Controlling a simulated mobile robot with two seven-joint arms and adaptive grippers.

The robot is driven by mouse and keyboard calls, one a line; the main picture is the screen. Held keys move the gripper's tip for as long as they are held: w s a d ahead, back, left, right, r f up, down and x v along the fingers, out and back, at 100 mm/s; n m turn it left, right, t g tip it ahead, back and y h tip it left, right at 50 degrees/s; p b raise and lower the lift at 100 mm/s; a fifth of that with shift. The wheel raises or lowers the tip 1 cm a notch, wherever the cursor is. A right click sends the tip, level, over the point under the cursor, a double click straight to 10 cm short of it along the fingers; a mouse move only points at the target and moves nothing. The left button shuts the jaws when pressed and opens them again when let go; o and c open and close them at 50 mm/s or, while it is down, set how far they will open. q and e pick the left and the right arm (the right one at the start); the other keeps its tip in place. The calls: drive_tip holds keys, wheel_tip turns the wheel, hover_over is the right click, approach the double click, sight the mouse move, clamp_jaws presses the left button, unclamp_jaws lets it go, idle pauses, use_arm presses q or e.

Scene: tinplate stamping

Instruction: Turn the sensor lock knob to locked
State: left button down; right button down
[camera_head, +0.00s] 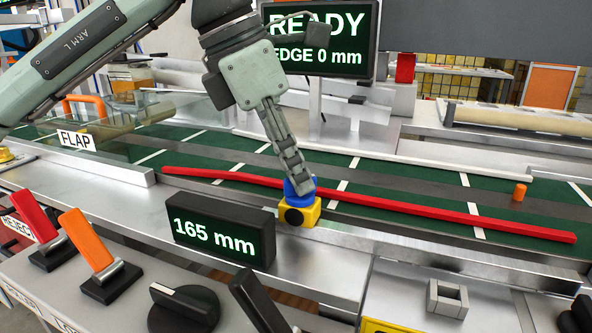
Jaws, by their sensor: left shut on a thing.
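A small yellow block (308,212) with a round black face sits on the metal rail at the near edge of the green conveyor. A blue knob (291,188) is on top of the block. My left gripper (301,184) reaches down from above with its fingers shut on the blue knob, hiding part of it. No lock marking on the knob can be read, so its turn angle is unclear. My right gripper is not in view.
A long red bar (400,204) runs across the green belt (350,172) just behind the block. A display (224,229) reading 165 mm stands left of it. In front are red (33,214) and orange (86,239) levers and a black rotary knob (183,306). A READY screen (318,38) stands behind.

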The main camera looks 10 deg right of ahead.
use_arm(q)
drive_tip(key=m+g, duration=0.1)
drive_tip(key=m, duration=0.1)
drive_tip(key=shift+w+r+m+p, duration=0.1)
drive_tip(key=shift+w+m+p, duration=0.05)
drive_tip(key=shift+m+p, duration=0.2)
drive_tip(key=shift+w+m+g+y+p, duration=0.15)
drive_tip(key=shift+m+g+p, duration=0.3)
drive_tip(key=shift+m, duration=0.85)
drive_tip(key=shift+s+m+g+y+p, duration=0.1)
drive_tip(key=shift+m+g+y+p, duration=0.35)
drive_tip(key=shift+m, duration=0.8)
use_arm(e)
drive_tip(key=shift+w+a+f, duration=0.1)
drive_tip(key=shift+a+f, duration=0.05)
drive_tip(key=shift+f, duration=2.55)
use_arm(q)
drive_tip(key=c, duration=1.6)
unclamp_jaws()
drive_tip(key=v, duration=1.1)
drive_tip(key=shift+w+a+r, duration=0.2)
drive_tip(key=shift+a+r, duration=0.05)
drive_tip(key=shift+r, duration=0.05)
